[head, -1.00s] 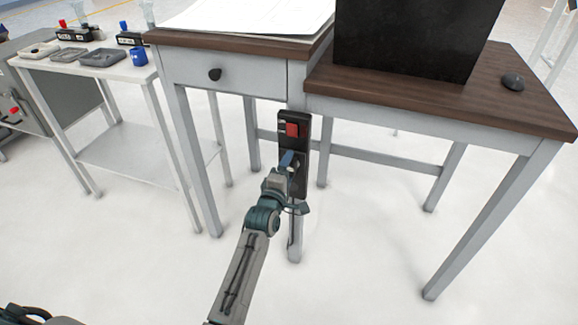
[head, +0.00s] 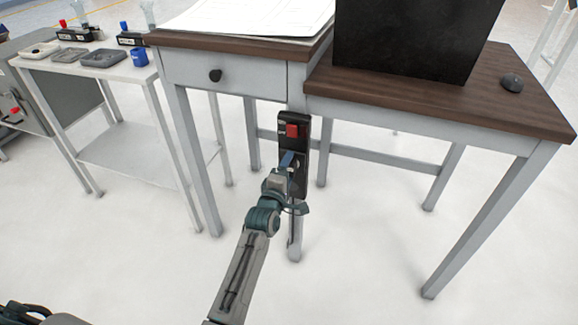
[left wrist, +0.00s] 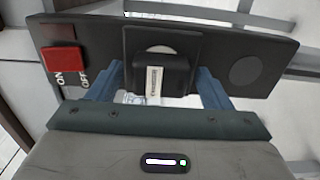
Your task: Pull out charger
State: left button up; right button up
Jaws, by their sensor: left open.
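The black charger (left wrist: 176,75) with a white label sits in the middle socket of a black power strip (left wrist: 245,65). The strip has a red switch marked ON and OFF at its left end in the left wrist view, and an empty round socket at its right. In the head view the strip (head: 302,134) is upright against a grey table leg. My left gripper (head: 290,162) is at the strip, below the red switch. In the left wrist view its blue fingers are apart, one on each side of the charger; whether they touch it is unclear. In the head view the gripper hides the charger.
The strip is under a desk with a brown top (head: 430,85) bearing papers, a black box (head: 415,40) and a mouse (head: 512,82). A white side table (head: 95,68) with trays and a blue cup stands left. The floor in front is clear.

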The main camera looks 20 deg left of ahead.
dwell(0.4)
pick_arm(q)
jog(key=c, duration=1.3)
jog(key=s+p, duration=0.2)
jog(key=s, duration=0.4)
jog(key=shift+a, duration=0.1)
jog(key=o, duration=1.4)
